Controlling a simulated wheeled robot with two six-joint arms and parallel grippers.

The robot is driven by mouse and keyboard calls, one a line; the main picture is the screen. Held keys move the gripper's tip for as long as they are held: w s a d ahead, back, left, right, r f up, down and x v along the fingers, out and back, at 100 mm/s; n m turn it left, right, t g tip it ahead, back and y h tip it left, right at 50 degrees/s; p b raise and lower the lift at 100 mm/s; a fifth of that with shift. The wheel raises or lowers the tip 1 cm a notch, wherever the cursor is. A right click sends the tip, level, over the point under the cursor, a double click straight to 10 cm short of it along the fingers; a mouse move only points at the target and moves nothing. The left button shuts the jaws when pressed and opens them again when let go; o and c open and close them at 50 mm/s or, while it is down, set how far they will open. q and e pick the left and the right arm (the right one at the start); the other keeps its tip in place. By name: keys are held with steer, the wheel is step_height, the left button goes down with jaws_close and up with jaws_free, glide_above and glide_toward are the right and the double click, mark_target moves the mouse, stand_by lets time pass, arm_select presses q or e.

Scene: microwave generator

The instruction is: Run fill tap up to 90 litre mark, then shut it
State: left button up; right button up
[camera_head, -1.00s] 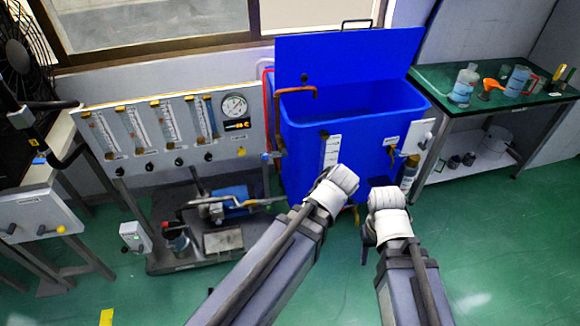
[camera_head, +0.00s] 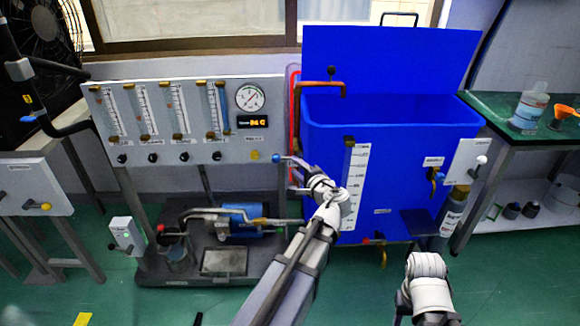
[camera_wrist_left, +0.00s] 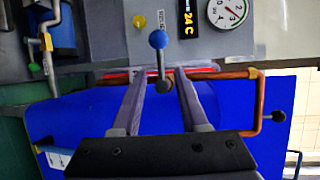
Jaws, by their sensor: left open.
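The blue tank (camera_head: 400,170) stands open with its lid raised. A white level scale (camera_head: 354,180) runs down its front; its numbers are too small to read. A copper spout (camera_head: 318,84) bends over the tank's left rim. A blue-knobbed tap lever (camera_head: 281,158) is at the tank's left; it also shows in the left wrist view (camera_wrist_left: 158,40). My left gripper (camera_head: 296,166) is open, fingers reaching towards it; in the left wrist view the knob lies just beyond and between the fingertips (camera_wrist_left: 159,74). My right wrist shows low right, its fingers hidden. No water is discernible inside the tank.
A gauge panel (camera_head: 190,120) stands left of the tank, with a pump bench (camera_head: 225,245) below it. A green table (camera_head: 500,108) holds bottles.

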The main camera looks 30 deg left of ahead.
mark_target(286, 159)
arm_select(q)
steer(key=shift+b+x, duration=0.7)
steer(key=shift+x, duration=3.15)
jaws_close()
